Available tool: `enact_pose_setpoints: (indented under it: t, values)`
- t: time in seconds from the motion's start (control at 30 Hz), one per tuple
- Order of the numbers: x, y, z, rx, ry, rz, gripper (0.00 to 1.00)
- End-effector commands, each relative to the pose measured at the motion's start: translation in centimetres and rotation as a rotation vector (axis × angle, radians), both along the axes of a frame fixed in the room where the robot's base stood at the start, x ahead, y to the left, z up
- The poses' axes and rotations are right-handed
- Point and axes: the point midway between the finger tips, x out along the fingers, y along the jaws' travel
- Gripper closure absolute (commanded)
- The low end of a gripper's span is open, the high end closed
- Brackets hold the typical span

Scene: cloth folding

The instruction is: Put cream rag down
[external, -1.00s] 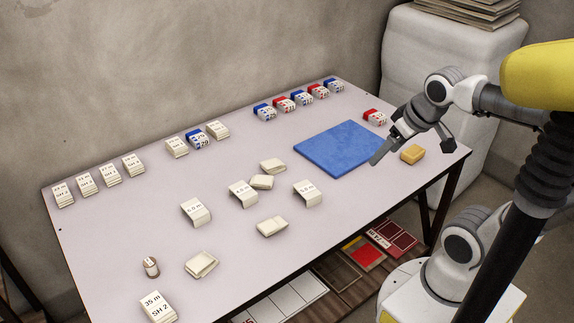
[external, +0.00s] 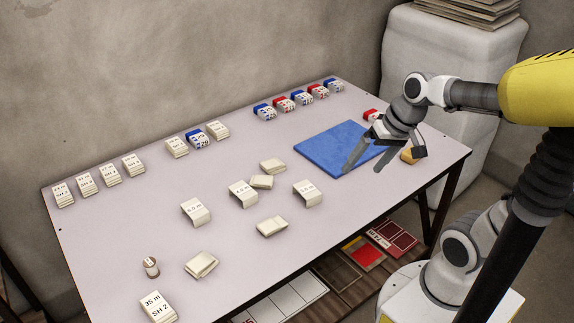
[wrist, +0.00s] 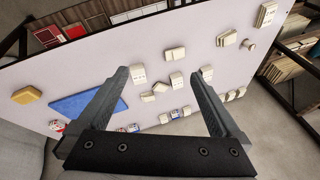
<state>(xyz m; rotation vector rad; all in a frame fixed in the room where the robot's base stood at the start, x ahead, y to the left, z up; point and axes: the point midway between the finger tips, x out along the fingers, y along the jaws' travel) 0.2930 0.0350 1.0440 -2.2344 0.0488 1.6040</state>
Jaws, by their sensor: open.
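Several cream cloths lie folded on the table, among them one at the middle front (external: 272,226), one at the front left (external: 201,264) and a pair near the middle (external: 273,167). Which one is the cream rag of the task I cannot tell. My gripper (external: 361,170) is open above the right part of the blue mat (external: 322,147). Its fingers point down to the left, with nothing held between them. In the wrist view, both fingers (wrist: 161,72) stand wide apart, and small cream cloths (wrist: 160,87) show beyond them on the table.
A yellow sponge-like block (external: 409,156) lies right of the mat, partly hidden by my gripper. Labelled white folded pieces (external: 308,193) stand mid-table. Blue and red labelled packs (external: 290,102) line the back edge. A small spool (external: 151,267) stands front left. The front right surface is bare.

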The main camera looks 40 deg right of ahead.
Motion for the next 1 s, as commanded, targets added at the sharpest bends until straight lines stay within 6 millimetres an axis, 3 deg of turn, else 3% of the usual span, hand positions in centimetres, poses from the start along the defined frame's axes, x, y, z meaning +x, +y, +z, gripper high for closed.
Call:
enact_pose_setpoints:
  t: [0.3, 0.53, 0.77, 1.0]
  values:
    - [8.0, 2.6, -4.5, 0.407, 0.216, -0.355, 0.00]
    - [14.6, 2.7, -8.2, 0.705, 0.362, -0.639, 0.00]
    - [21.4, 0.7, -12.9, 1.010, 0.499, -0.947, 0.00]
    - [27.4, -3.2, -18.8, 1.319, 0.619, -1.263, 0.00]
